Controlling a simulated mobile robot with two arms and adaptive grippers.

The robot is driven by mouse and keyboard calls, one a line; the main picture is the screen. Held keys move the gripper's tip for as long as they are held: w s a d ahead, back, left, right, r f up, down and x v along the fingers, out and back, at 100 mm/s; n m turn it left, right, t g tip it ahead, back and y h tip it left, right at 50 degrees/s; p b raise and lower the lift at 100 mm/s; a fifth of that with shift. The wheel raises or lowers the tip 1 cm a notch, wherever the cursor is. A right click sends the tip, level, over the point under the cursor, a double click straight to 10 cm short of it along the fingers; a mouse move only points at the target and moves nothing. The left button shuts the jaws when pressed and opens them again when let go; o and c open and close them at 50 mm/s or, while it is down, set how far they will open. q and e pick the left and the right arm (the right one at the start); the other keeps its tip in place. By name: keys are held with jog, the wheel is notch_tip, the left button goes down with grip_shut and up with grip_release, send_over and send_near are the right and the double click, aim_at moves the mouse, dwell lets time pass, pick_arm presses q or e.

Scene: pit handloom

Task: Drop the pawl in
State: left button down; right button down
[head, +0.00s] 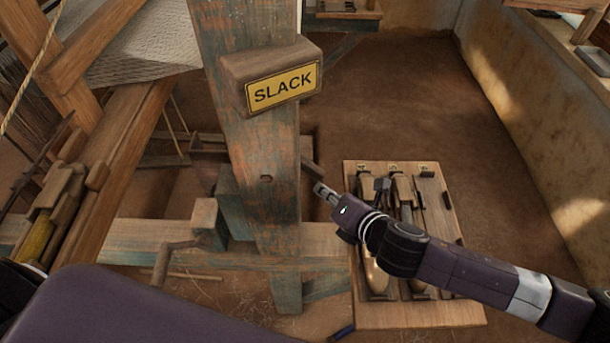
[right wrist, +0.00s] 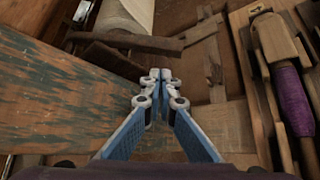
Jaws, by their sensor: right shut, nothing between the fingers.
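My right gripper (head: 325,192) is shut and empty, just right of the painted wooden post (head: 262,140) that carries the yellow SLACK sign (head: 284,87). Its closed fingertips also show in the right wrist view (right wrist: 160,78). A dark wooden bar (head: 312,168), perhaps the pawl, shows beside the post, just beyond the fingertips. In the right wrist view dark wooden bars (right wrist: 112,60) lie ahead of the fingers, near a pale cloth roll (right wrist: 126,18). I cannot tell whether a bar there touches the fingers or engages anything. My left gripper is not in view.
A wooden board (head: 440,312) holding shuttles lies under my right arm. One shuttle with purple thread (right wrist: 293,100) shows in the wrist view. A low beam (head: 150,242) crosses behind the post. The loom frame (head: 120,160) stands at left. Bare floor (head: 420,90) lies behind.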

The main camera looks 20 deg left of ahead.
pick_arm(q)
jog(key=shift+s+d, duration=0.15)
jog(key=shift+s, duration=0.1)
pick_arm(e)
jog(key=x, duration=0.8)
jog(key=shift+w+a+f, duration=0.15)
jog(key=shift+w+a, duration=0.05)
jog(key=shift+a, duration=0.05)
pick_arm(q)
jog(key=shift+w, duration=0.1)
